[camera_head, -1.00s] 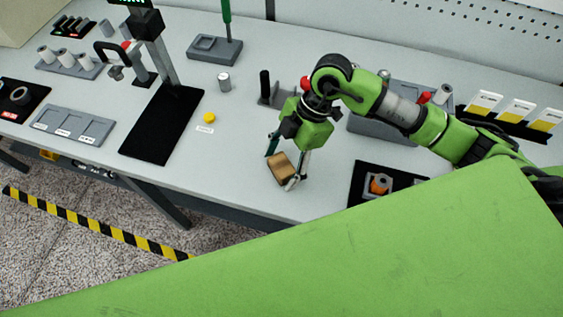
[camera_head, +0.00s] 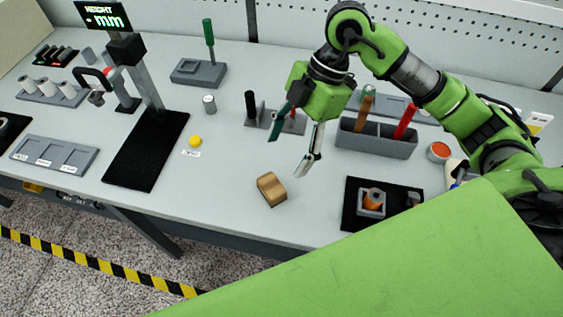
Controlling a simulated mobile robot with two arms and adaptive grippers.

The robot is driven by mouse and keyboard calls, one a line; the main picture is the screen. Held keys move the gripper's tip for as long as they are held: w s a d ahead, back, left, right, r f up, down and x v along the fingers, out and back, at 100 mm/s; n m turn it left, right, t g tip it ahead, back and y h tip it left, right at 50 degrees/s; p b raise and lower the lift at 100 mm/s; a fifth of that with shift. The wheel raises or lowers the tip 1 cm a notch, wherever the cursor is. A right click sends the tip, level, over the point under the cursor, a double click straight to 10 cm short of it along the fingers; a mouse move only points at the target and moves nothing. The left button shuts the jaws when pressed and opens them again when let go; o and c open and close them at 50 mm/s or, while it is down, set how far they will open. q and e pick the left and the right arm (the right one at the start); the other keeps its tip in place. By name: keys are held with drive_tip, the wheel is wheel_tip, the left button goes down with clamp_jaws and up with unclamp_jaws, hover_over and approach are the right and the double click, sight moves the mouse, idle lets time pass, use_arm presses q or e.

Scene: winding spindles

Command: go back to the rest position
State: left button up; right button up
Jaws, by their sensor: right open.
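My right gripper (camera_head: 289,155) hangs above the grey table (camera_head: 225,215), coming in from the upper right. Its two fingers are spread apart with nothing between them. A small tan wooden block (camera_head: 271,189) with a notched top lies on the table below the fingertips, apart from them. My left gripper is not in view.
A black mat (camera_head: 365,207) with an orange part in a grey holder lies right of the block. A grey tool bin (camera_head: 375,140) stands behind it. A height gauge (camera_head: 148,80) stands on a black plate at left. Table around the block is clear.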

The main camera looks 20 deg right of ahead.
drive_tip(key=shift+d+r, duration=0.1)
drive_tip(key=shift+r, duration=0.2)
